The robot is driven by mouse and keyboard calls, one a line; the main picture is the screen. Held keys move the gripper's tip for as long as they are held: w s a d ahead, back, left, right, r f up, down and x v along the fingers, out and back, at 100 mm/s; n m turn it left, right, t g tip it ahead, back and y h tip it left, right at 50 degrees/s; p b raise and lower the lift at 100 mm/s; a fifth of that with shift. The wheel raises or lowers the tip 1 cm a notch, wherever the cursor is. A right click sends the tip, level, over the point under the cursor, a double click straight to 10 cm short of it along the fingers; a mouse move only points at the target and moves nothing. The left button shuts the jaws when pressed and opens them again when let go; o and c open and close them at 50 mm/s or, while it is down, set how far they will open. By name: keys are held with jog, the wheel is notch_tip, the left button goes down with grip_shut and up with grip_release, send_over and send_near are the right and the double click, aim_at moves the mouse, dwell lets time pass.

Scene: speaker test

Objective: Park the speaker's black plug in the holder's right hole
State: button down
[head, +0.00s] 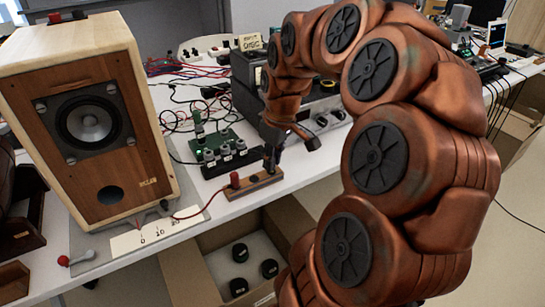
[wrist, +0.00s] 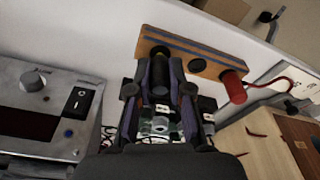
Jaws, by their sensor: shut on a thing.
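The wooden holder (head: 262,188) lies near the front edge of the white table; the wrist view shows it from above, turned around (wrist: 212,72). The red plug (head: 235,180) stands at its left end in the head view and also shows in the wrist view (wrist: 233,86). A dark round hole (wrist: 198,66) is at its middle. My gripper (head: 270,163) is shut on the black plug (wrist: 160,58), over the holder's right end in the head view. The plug overlaps the right hole's place; whether its tip is inside is hidden. The speaker (head: 75,110) stands at left.
A green circuit board (head: 213,141) and a black terminal strip (head: 228,162) sit close behind the holder. A grey instrument (wrist: 45,105) is beside my gripper. A scale card (head: 158,232) lies left of the holder. An open box (head: 205,275) is below the table.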

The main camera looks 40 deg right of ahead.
jog(key=shift+f, duration=0.5)
jog(key=c, duration=1)
grip_release()
jog(key=shift+r, duration=0.2)
jog(key=shift+r+p, duration=1.35)
jog(key=shift+r, duration=2.25)
